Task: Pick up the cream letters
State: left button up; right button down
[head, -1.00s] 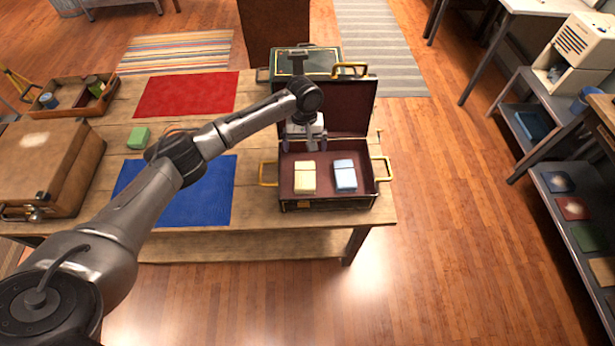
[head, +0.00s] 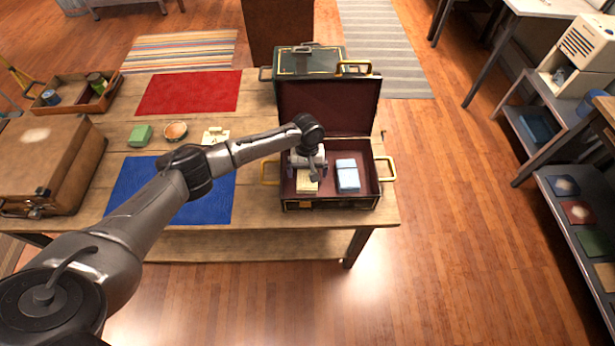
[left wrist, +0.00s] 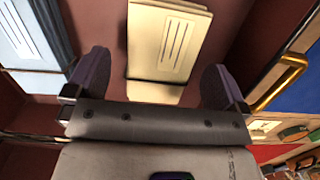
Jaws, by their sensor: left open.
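The cream letters (head: 307,185) lie as a banded bundle on the floor of the open case (head: 330,203), in its left part. They also show in the left wrist view (left wrist: 166,42), between and just beyond my finger tips. My left gripper (head: 307,172) is over them in the case, open, one finger to each side. In the head view it hides part of the bundle. In the left wrist view the gripper (left wrist: 155,85) holds nothing. My right gripper is not in view.
Blue letters (head: 347,175) lie to the right of the cream ones in the case, and show in the left wrist view (left wrist: 30,50). The raised lid (head: 328,108) stands behind. A brown case (head: 50,160) and a blue mat (head: 205,205) are at the left.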

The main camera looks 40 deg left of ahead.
pick_arm(q)
jog(key=shift+s+d+f, duration=0.1)
jog(key=shift+f, duration=0.8)
jog(key=shift+c, duration=0.4)
jog(key=c, duration=0.9)
jog(key=shift+c, duration=0.3)
jog(key=shift+r, duration=0.15)
